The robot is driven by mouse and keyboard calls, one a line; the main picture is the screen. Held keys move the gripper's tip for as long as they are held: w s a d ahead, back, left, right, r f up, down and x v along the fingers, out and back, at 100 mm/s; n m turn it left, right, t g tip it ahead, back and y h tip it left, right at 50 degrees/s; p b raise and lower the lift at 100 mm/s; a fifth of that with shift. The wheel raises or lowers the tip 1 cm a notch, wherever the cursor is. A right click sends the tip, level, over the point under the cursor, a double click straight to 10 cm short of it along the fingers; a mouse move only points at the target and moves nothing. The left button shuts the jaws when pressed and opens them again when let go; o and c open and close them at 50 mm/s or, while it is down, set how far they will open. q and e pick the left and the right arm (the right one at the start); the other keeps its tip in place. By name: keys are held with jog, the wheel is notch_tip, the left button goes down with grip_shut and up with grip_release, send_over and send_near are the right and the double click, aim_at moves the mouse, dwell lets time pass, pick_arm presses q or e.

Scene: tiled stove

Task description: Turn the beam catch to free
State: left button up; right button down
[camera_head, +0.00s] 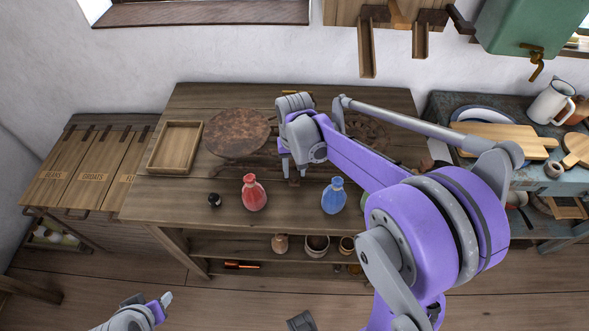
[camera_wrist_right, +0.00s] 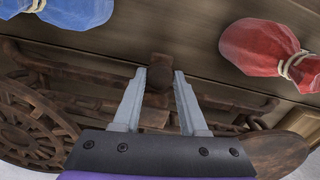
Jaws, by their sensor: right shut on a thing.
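A dark brown balance with a long beam (camera_wrist_right: 85,75) lies across the wooden table. Its round rusty pan (camera_head: 236,131) is on the left in the head view, and a spoked round part (camera_wrist_right: 28,118) shows in the right wrist view. My right gripper (camera_head: 293,176) reaches down at the middle of the balance. In the right wrist view its two fingers (camera_wrist_right: 160,76) are shut on a small brown block, the beam catch (camera_wrist_right: 160,64). The catch's exact angle is hard to tell. My left gripper (camera_head: 160,305) is low at the bottom edge, away from the table, its jaws unclear.
A red bag (camera_head: 254,194) and a blue bag (camera_head: 334,197) stand near the table's front edge. A small black weight (camera_head: 214,200) is left of the red bag. An empty wooden tray (camera_head: 174,148) lies at the left. Pots (camera_head: 316,246) sit on the shelf below.

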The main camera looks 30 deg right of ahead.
aim_at(295, 172)
jog(key=m, duration=0.4)
jog(key=shift+b, duration=0.3)
jog(key=shift+m, duration=1.7)
jog(key=shift+c, duration=2.2)
grip_release()
notch_tip(295, 172, up, 11)
jog(key=shift+f, duration=0.1)
